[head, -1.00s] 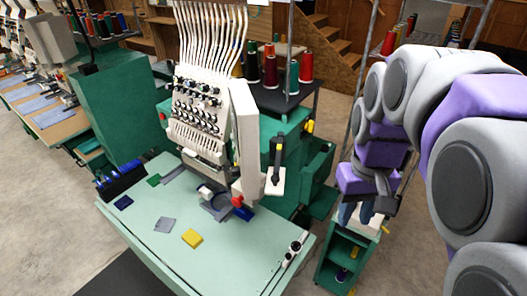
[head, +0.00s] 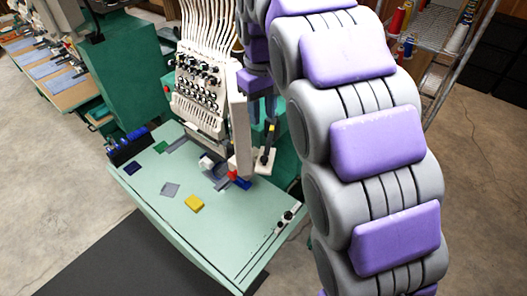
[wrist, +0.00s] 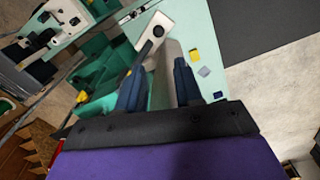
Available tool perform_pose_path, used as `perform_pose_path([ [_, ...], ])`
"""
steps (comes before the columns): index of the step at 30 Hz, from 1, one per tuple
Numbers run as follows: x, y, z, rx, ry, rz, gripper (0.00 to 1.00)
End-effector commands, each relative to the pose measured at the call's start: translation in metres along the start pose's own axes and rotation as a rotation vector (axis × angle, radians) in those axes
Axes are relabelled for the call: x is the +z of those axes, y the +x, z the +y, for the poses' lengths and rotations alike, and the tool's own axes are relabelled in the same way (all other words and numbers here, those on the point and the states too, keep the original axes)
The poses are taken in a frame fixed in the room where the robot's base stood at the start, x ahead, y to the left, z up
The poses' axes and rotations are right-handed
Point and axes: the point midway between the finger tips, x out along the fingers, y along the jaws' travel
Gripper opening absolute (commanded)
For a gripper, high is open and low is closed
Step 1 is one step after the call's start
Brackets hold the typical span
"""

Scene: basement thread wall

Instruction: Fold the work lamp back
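What looks like the work lamp (head: 266,153), a black arm with a pale square end, stands on the right side of the embroidery machine's head (head: 240,125). In the wrist view the black lamp arm (wrist: 146,54) runs to its pale end (wrist: 154,36), just beyond the left finger. My gripper (wrist: 160,66) is open, its dark blue fingers apart with the cream side of the machine head showing between them. In the head view my gripper (head: 262,112) is above the lamp, and my arm hides part of that area. Contact with the lamp cannot be told.
The green machine table (head: 160,215) holds a yellow pad (head: 194,203) and a grey pad (head: 170,189). A red knob (head: 232,174) sits by the machine's lower head. A thread rack (head: 440,45) stands at the back right. The concrete floor at right is clear.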

Motion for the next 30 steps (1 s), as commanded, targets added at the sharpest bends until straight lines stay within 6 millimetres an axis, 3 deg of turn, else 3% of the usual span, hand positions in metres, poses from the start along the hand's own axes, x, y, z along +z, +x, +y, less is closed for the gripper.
perform_pose_path([
  [11,0.008,0.056,0.009,-0.01,0.002,-0.001,0.35],
  [24,0.003,0.131,0.002,-0.003,0.001,-0.004,0.35],
  [30,0.003,0.146,0.004,-0.003,0.002,0.003,0.35],
])
